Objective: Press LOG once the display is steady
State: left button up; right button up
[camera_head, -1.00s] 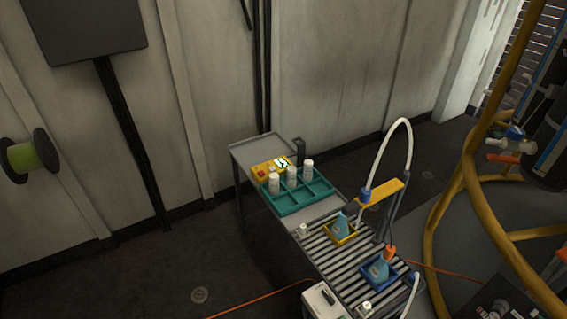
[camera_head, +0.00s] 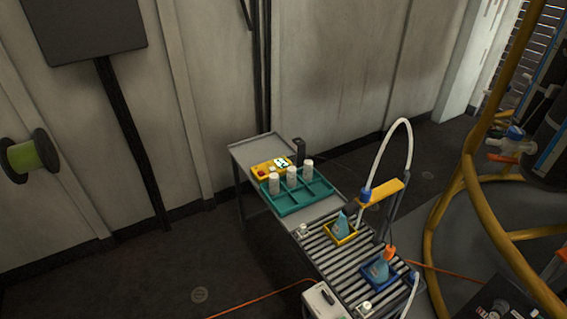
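A small yellow box (camera_head: 267,171) sits at the back left of the grey table. It has a small pale display (camera_head: 282,162) on its right part and a red spot (camera_head: 261,174), perhaps a button, on its left part. The display shows dark marks on a pale, slightly green ground, too small to read. No LOG label can be made out. Neither of my grippers is in view, and nothing touches the yellow box.
A teal tray (camera_head: 296,204) holding several white bottles stands right in front of the yellow box. Nearer is a roller conveyor (camera_head: 322,252) with a yellow bin (camera_head: 341,238) and a blue bin (camera_head: 379,283), each holding a blue bottle. Yellow rails (camera_head: 433,240) stand right.

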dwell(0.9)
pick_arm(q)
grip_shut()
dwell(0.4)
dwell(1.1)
